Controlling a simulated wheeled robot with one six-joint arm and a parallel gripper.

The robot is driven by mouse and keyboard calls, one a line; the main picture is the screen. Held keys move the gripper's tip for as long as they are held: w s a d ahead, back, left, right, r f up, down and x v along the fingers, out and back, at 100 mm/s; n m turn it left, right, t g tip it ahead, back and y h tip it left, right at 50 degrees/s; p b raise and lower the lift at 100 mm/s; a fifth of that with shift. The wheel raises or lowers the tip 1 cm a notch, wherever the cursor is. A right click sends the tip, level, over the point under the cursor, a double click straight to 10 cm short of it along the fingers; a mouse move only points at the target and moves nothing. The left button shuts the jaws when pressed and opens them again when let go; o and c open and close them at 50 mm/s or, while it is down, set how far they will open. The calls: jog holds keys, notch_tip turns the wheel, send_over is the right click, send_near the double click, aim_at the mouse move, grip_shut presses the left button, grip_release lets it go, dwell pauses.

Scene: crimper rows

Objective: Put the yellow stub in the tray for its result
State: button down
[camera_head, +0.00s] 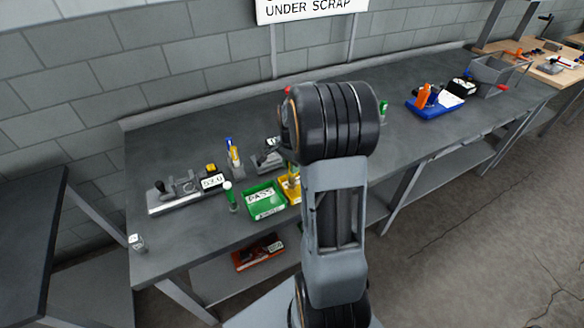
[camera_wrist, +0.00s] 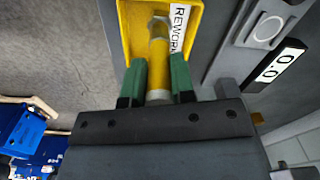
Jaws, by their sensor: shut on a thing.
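In the wrist view my gripper (camera_wrist: 158,75) has its green fingers shut on the yellow stub (camera_wrist: 158,50), a yellow rod with a metallic end. The stub reaches over the yellow tray (camera_wrist: 197,10), whose label reads REWORK; whether it touches the tray floor I cannot tell. In the head view the yellow tray (camera_head: 288,196) is partly behind my arm, beside the green tray (camera_head: 266,210) labelled PASS. My arm hides most of the gripper there. A red tray (camera_head: 258,253) lies on the shelf below; its label is too small to read.
A tester with a display (camera_head: 212,182), a green-topped tool (camera_head: 230,197) and a holder with a yellow and blue item (camera_head: 233,155) stand left of the trays. A wall sign (camera_head: 312,8) partly reads UNDER SCRAP. The bench's front left is mostly clear.

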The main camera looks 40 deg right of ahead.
jog(key=shift+f, duration=0.95)
jog(key=shift+f, duration=0.15)
jog(key=c, duration=1)
grip_release()
jog(key=shift+o, duration=0.2)
